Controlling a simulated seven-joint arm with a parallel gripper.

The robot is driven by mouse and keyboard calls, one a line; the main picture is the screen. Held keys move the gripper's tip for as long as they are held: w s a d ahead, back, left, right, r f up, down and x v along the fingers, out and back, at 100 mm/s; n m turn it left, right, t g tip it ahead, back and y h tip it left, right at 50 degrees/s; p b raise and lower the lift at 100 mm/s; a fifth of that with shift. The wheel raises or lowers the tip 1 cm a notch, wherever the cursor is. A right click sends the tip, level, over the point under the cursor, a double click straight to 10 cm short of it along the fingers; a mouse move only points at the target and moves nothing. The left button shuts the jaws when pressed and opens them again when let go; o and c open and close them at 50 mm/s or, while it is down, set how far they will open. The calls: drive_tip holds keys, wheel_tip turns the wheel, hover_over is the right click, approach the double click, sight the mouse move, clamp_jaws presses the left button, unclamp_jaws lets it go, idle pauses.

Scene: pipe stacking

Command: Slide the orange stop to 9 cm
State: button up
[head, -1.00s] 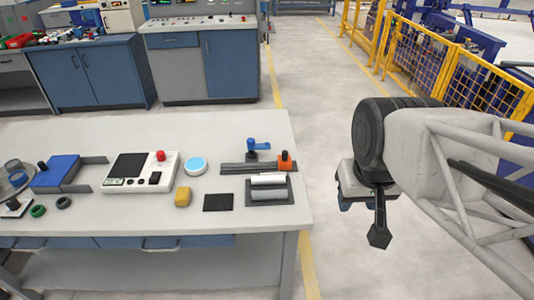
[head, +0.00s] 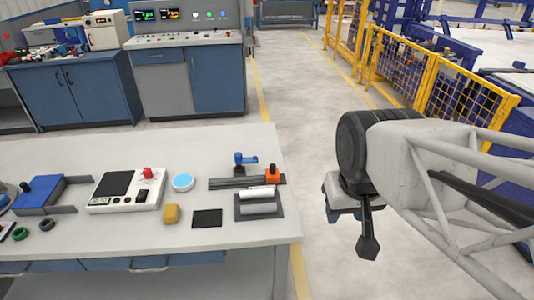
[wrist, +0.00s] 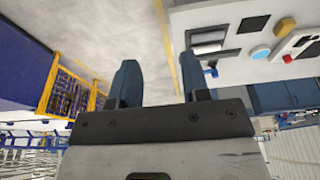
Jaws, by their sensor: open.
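The orange stop (head: 272,174) sits at the right end of a dark grey rail (head: 225,184) near the table's right edge. A blue clamp-like piece (head: 243,159) stands at the rail's back side, left of the stop. Any scale marks on the rail are too small to read. My gripper (head: 345,214) hangs over the floor, right of the table and apart from the stop. In the wrist view its two blue fingers (wrist: 160,85) are spread with nothing between them.
In front of the rail, white pipes (head: 259,192) lie in a dark tray (head: 240,214). A black square (head: 207,218), a yellow block (head: 171,214), a light-blue disc (head: 183,182) and a device with a red button (head: 126,189) are to the left. A yellow fence (head: 440,80) stands behind my arm.

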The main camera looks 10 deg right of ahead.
drive_tip(key=shift+o, duration=0.3)
drive_tip(key=shift+o, duration=0.5)
drive_tip(key=n+g, duration=0.2)
drive_tip(key=g, duration=0.1)
hover_over(273, 165)
drive_tip(key=f, duration=1.8)
drive_tip(key=shift+s+f, duration=0.2)
drive_tip(key=shift+f, duration=0.2)
drive_tip(key=shift+w+f, duration=0.25)
drive_tip(key=shift+f, duration=0.05)
drive_tip(key=shift+f, duration=0.1)
drive_tip(key=shift+f, duration=3.8)
